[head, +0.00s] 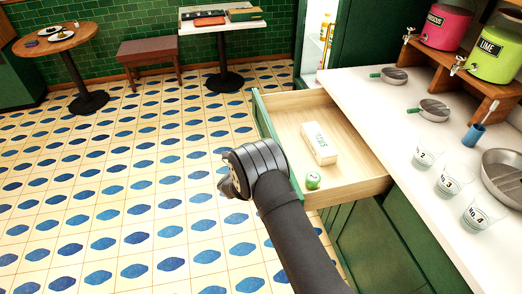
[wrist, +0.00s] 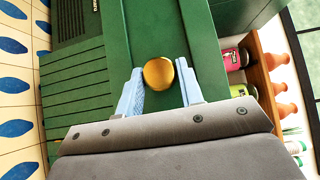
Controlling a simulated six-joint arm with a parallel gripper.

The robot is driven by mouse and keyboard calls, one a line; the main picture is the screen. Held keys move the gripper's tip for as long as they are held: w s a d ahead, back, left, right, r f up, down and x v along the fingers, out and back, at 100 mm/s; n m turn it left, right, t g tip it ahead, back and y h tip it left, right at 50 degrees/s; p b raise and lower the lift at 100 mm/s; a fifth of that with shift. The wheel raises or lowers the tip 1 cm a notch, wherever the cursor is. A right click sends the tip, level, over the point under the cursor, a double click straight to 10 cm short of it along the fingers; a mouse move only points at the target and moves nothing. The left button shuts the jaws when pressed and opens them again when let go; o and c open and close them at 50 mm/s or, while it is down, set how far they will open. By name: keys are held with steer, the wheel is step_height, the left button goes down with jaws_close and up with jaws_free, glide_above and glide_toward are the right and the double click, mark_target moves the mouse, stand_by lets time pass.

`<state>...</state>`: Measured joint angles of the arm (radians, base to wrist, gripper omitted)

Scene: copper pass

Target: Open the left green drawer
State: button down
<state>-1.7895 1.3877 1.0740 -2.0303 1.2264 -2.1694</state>
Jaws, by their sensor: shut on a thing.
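The green drawer (head: 268,130) stands pulled out from the counter in the head view, with its pale wooden inside showing. A white box (head: 319,144) and a small green round item (head: 313,181) lie in it. In the wrist view, the drawer's green front (wrist: 150,35) carries a round brass knob (wrist: 158,73). My gripper (wrist: 161,85) has its two light blue fingers on either side of the knob and is shut on it. In the head view my arm hides part of the drawer front, and the knob is out of sight.
The white counter (head: 390,135) holds pans (head: 434,110), labelled glasses (head: 448,181) and pink (head: 446,24) and green (head: 492,55) drink dispensers. Tiled floor left of the drawer is clear. A bench (head: 151,51) and tables (head: 221,26) stand at the back.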

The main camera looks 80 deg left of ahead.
steer(key=s, duration=0.5)
steer(key=c, duration=1)
jaws_free()
steer(key=shift+w, duration=0.15)
steer(key=shift+d, duration=0.1)
steer(key=v, duration=1.7)
steer(key=shift+r, duration=0.1)
steer(key=x, duration=1.7)
steer(key=shift+w, duration=0.15)
